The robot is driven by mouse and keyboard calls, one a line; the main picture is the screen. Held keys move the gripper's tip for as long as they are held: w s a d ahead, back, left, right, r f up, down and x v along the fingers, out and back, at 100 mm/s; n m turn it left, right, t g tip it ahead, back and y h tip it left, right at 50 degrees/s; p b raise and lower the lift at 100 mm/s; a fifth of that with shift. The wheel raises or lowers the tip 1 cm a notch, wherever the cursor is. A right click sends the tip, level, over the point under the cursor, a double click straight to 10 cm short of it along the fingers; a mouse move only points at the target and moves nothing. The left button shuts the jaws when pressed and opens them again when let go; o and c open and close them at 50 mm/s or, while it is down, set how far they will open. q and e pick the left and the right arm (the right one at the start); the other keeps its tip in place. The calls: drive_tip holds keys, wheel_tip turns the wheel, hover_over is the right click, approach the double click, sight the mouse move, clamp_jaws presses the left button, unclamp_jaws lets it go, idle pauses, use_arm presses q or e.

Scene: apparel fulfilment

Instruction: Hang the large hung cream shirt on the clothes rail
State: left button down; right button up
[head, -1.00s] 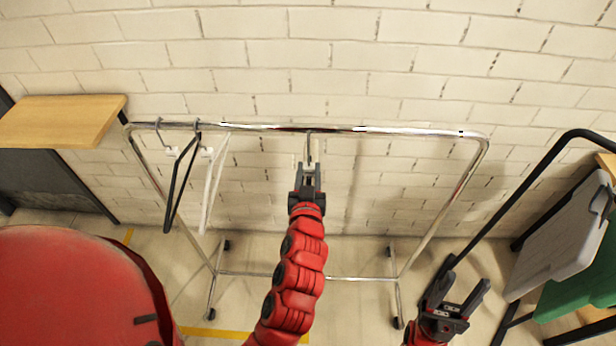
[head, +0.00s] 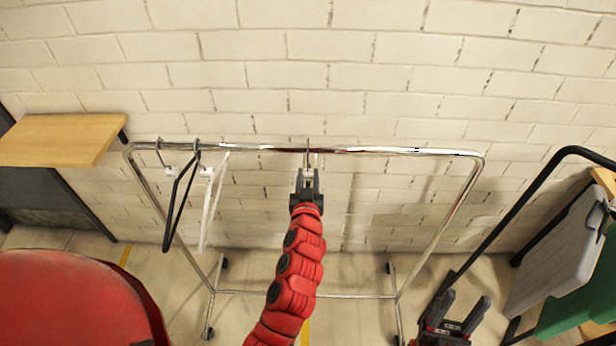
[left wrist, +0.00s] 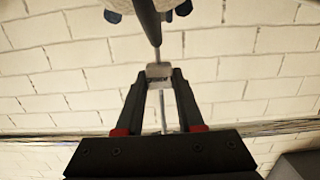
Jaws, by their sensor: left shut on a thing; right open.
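The chrome clothes rail (head: 400,151) runs across the head view in front of the wall. My left gripper (head: 307,176) is at the middle of the rail, just below the bar in the picture. It is shut on a small pale block with a thin metal hook (head: 308,152), and the hook's tip shows slightly above the bar. I cannot tell whether the hook is over the bar. The pale block (left wrist: 159,72) also shows between the fingertips in the left wrist view. My right gripper (head: 456,312) is open and empty at lower right.
A black hanger (head: 178,200) and a white hanger (head: 211,205) hang at the rail's left end. The bar's right half is clear. A wooden tabletop (head: 60,140) stands left. Grey (head: 555,255) and green (head: 580,300) items are by a black frame at right.

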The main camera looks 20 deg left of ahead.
use_arm(q)
drive_tip(key=shift+r, duration=0.1)
drive_tip(key=shift+c, duration=2.2)
unclamp_jaws()
drive_tip(key=shift+s+d, duration=0.15)
drive_tip(key=shift+s, duration=0.1)
drive_tip(key=b+v, duration=0.1)
drive_tip(key=v, duration=0.2)
drive_tip(key=b+v, duration=0.2)
drive_tip(key=v, duration=0.2)
drive_tip(key=b+v, duration=0.2)
drive_tip(key=v, duration=0.2)
drive_tip(key=shift+s+d+f, duration=0.1)
drive_tip(key=shift+s+f, duration=0.05)
drive_tip(key=shift+f, duration=0.15)
drive_tip(key=p+v, duration=0.4)
drive_tip(key=v, duration=0.1)
drive_tip(key=shift+s+r, duration=0.25)
drive_tip(key=shift+r, duration=0.05)
